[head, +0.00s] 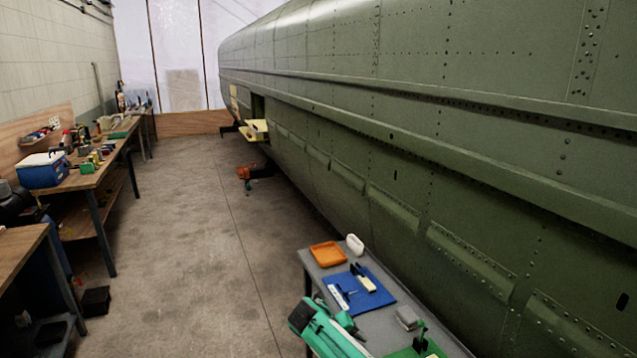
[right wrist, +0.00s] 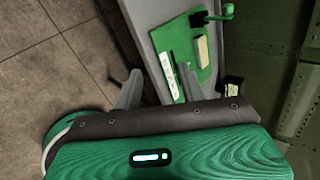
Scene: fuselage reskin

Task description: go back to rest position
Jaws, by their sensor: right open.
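My right gripper (right wrist: 185,85) shows in the right wrist view, where its fingers are spread apart with nothing held between them. It is above or beside the grey table, near the green mat (right wrist: 205,72); the exact height cannot be told. In the head view a green and grey part of my arm reaches in at the bottom middle, beside the grey table (head: 385,325), and no fingertips can be made out there. My left gripper is in neither view.
The green fuselage (head: 440,130) stands close on the right. Workbenches (head: 95,178) line the left. The floor (head: 190,250) between is mostly clear.

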